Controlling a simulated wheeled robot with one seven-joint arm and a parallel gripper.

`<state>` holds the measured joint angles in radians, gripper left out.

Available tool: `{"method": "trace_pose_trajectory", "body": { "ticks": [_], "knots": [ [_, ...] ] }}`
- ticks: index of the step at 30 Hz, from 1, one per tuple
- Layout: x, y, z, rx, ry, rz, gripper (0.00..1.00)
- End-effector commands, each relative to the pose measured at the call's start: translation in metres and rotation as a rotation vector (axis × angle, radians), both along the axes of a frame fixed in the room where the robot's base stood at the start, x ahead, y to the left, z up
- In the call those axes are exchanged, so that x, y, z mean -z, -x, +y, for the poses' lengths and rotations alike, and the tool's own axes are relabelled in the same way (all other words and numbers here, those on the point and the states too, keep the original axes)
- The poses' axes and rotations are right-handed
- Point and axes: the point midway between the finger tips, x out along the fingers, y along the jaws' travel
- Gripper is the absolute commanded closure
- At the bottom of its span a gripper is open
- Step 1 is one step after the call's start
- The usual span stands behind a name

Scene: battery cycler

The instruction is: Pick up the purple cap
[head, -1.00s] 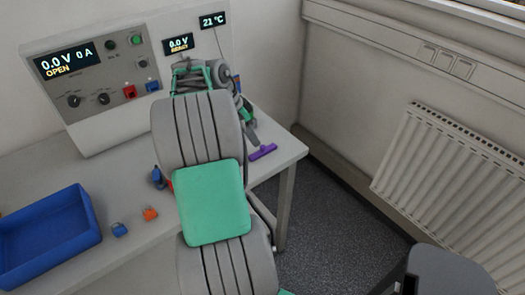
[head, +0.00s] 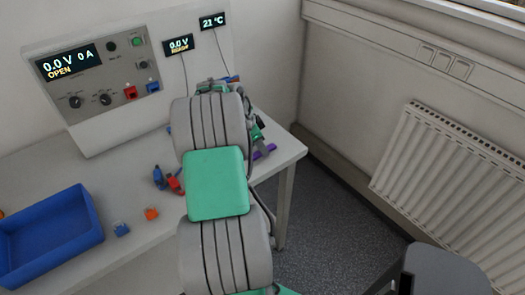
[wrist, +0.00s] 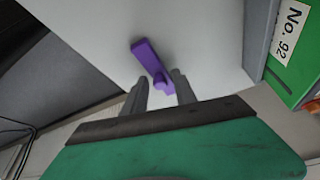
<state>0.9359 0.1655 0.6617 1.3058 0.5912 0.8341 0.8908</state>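The purple cap (wrist: 150,60) lies on the pale table top in the wrist view, a long bar with a short stub on its near part. In the head view the purple cap (head: 265,151) is partly hidden behind my arm, near the table's right edge. My gripper (wrist: 160,78) is open, with its two grey fingers pointing at the table. The cap's near end shows between the fingertips, and its long bar reaches beyond them. I cannot tell how high the fingers are above it. In the head view my arm mostly hides the gripper.
A green block labelled "No. 92" (wrist: 295,60) stands right of the gripper. The cycler panel (head: 100,75) stands at the back. Red and blue clips (head: 167,180), small blue (head: 121,229) and orange (head: 151,213) pieces, and a blue tray (head: 50,238) lie left of my arm.

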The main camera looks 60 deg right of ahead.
Motion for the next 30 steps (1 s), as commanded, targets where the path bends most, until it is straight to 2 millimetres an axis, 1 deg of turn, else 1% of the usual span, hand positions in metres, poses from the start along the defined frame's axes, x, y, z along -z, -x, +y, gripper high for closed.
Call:
{"method": "trace_pose_trajectory", "body": {
  "ticks": [1, 9, 12, 25, 28, 30],
  "knots": [
    [0.000, 0.000, 0.000, 0.000, 0.000, 0.000, 0.72],
    [0.000, 0.000, 0.000, 0.000, 0.000, 0.000, 0.94],
    [0.000, 0.000, 0.000, -0.001, 0.000, 0.000, 1.00],
    [-0.001, 0.000, 0.000, 0.000, 0.000, 0.000, 1.00],
    [-0.006, 0.000, 0.000, 0.000, 0.001, 0.000, 1.00],
    [-0.013, 0.000, 0.000, 0.000, 0.002, -0.001, 1.00]
  ]
}}
